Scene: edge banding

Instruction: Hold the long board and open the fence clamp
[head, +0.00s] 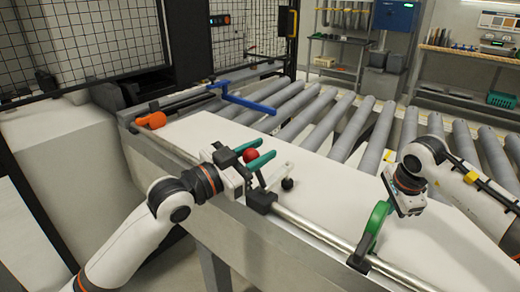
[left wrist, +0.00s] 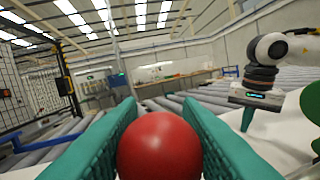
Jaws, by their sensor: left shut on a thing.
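The long white board (head: 335,205) lies flat along the conveyor table. My left gripper (head: 257,157) has green fingers on either side of a red ball knob (head: 250,155), and is shut on it above the board's near edge. The knob fills the lower middle of the left wrist view (left wrist: 159,146). Just below the gripper, a black clamp block (head: 262,200) sits on the metal rail; its link to the knob is hidden. My right gripper (head: 408,212) points down over the board's right part. One green finger shows in the left wrist view (left wrist: 248,118); contact and opening are unclear.
A blue bar (head: 248,104) and an orange part (head: 152,120) are at the far left end. Grey rollers (head: 320,122) lie behind the board. Mesh guarding (head: 85,38) stands at the left.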

